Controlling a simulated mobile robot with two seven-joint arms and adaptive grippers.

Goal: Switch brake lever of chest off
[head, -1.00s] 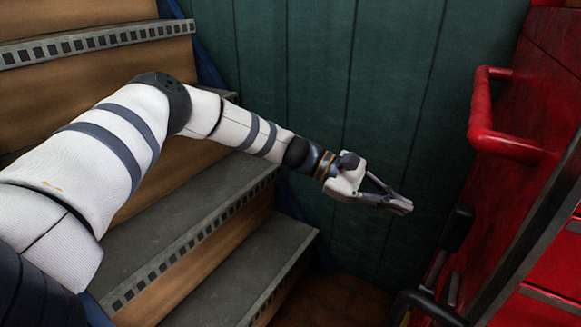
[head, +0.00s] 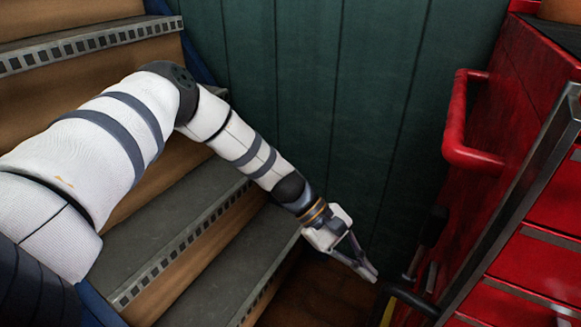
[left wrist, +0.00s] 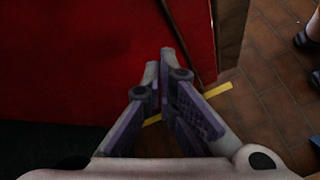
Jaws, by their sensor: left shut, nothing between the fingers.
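The red chest (head: 505,130) stands at the right in the head view, and its red side also fills the upper left of the left wrist view (left wrist: 90,50). Low by the chest's near corner are a black curved bar (head: 412,301) and a black upright part (head: 433,228); I cannot tell which of them is the brake lever. My left gripper (head: 371,275) is shut and empty, pointing down just left of the black bar. Its closed fingers also show in the left wrist view (left wrist: 165,65). Any contact with the bar cannot be told. My right gripper is not in view.
A red tubular handle (head: 456,120) juts from the chest's side. Wooden stairs with grey treads (head: 180,235) rise at the left, beneath my left arm. A green plank wall (head: 310,90) closes the back. Brown floor tiles (left wrist: 270,95) carry a yellow strip (left wrist: 218,90).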

